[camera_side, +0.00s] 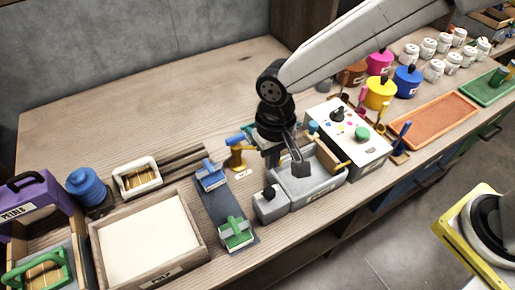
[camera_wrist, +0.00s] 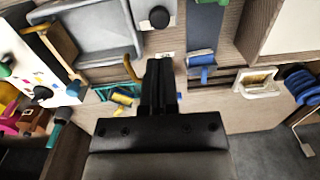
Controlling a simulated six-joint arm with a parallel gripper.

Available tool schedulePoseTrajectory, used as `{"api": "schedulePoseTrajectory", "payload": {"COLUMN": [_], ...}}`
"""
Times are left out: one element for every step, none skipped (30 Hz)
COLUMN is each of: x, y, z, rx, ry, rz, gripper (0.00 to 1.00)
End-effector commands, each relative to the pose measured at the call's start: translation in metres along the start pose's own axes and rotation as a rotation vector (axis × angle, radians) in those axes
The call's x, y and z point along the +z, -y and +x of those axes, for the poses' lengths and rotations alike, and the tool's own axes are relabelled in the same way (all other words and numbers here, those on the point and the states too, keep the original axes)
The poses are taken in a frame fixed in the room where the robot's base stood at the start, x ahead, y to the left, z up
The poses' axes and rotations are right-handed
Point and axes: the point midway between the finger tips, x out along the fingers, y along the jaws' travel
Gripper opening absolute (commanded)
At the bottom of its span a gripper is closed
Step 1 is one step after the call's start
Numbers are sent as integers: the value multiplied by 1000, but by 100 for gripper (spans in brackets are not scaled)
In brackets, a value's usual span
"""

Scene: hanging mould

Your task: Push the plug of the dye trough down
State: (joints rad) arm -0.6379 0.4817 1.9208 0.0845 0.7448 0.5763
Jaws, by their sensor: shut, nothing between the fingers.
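The grey dye trough (camera_side: 323,190) stands near the front edge of the bench. A small grey block (camera_side: 270,206) with a round black knob (camera_side: 268,192), which looks like the plug, adjoins its left end. In the wrist view the trough (camera_wrist: 92,41) is at upper left and the black knob (camera_wrist: 159,17) at the top. My gripper (camera_side: 299,166) is shut and empty. In the side view it overlaps the trough, right of the knob; its height above is hard to judge. In the wrist view its closed fingers (camera_wrist: 160,64) point toward the knob, apart from it.
A white control box (camera_side: 352,146) is right of the trough, with a wooden roller (camera_side: 328,157) between. Blue and green clamps (camera_side: 236,232) on a dark strip and a pulp tray (camera_side: 150,240) lie left.

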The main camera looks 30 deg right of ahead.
Motion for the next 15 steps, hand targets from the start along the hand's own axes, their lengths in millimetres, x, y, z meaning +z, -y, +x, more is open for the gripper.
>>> {"api": "schedulePoseTrajectory", "payload": {"x": [-1, -1, -1, -1, -1, 0, -1, -1, -1, -1, -1, -1, -1, -1, 0], "y": [0, 0, 0, 0, 0, 0, 0, 0, 0, 0, 0, 0, 0, 0, 0], "z": [-10, -15, -21, -25, -29, -34, -38, -41, -44, -47, -49, -51, -52, -53, -54], "rx": [-3, -3, -3, -2, -2, -2, -1, -2, -1, -1, -1, -1, -1, -1, 0], "ry": [-4, -4, -4, -3, -3, -3, -2, -2, -2, -2, -2, -2, -2, -1, -1], "rz": [0, 0, 0, 0, 0, 0, 0, 0, 0, 0, 0, 0, 0, 0, 0], "gripper": [0, 0, 0, 0, 0, 0, 0, 0, 0, 0, 0, 0, 0, 0, 0]}}
